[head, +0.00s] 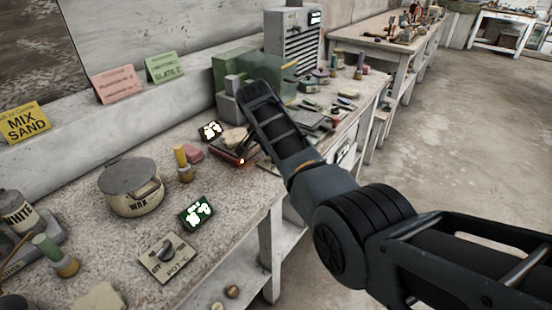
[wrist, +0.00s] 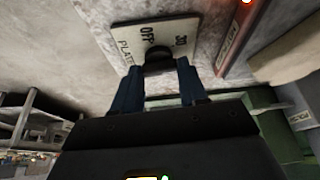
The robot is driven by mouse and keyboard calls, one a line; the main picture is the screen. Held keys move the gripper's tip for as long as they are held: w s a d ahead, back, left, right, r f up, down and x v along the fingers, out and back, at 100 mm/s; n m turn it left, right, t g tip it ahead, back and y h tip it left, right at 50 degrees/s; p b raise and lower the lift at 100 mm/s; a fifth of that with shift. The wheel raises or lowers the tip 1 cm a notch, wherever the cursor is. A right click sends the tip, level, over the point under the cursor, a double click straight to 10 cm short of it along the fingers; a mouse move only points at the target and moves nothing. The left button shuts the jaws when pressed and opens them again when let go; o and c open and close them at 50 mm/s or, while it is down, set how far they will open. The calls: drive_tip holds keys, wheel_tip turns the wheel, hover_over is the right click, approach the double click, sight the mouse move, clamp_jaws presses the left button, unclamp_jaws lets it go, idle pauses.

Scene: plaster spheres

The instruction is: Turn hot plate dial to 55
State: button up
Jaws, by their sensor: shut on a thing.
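In the wrist view, the dial plate (wrist: 127,41) is a pale panel marked "OFF", "30" and "PLATE". Its dark knob (wrist: 158,57) sits between the two blue fingers of my gripper (wrist: 158,68). My gripper is shut on the knob; the fingers cover its sides, and its pointer and exact setting cannot be read. The hot plate (head: 229,155) is a low red-edged slab with a glowing orange light in the head view; a red edge with the same glow (wrist: 235,38) shows beside the dial in the wrist view. My arm hides the dial in the head view.
A second dial panel, marked "POT" (head: 165,257), lies at the bench front. A wax pot (head: 131,188), a green-lit display (head: 196,213) and a yellow-topped bottle (head: 183,163) stand left of the hot plate. Tools and jars crowd the bench beyond my arm. The floor at right is clear.

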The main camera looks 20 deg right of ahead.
drive_tip(key=m+b, duration=0.1)
drive_tip(key=b, duration=0.1)
drive_tip(key=m+g+b, duration=0.1)
drive_tip(key=m+b, duration=0.1)
drive_tip(key=b, duration=0.1)
drive_tip(key=m+g+b, duration=0.1)
drive_tip(key=m+b, duration=0.1)
drive_tip(key=shift+w+a+f+h, duration=0.15)
drive_tip(key=shift+w+f+h, duration=0.1)
drive_tip(key=shift+f+h, duration=0.1)
drive_tip(key=m+b, duration=0.2)
drive_tip(key=b, duration=0.2)
drive_tip(key=shift+r+g, duration=0.2)
drive_tip(key=shift+g, duration=0.2)
drive_tip(key=shift+r+m+b, duration=0.15)
drive_tip(key=shift+m+b, duration=0.15)
drive_tip(key=shift+m, duration=0.1)
drive_tip(key=o, duration=1.1)
drive_tip(key=shift+c, duration=0.2)
drive_tip(key=v, duration=0.7)
drive_tip(key=shift+a+r, duration=0.2)
drive_tip(key=shift+r, duration=0.15)
drive_tip(key=shift+d, duration=0.1)
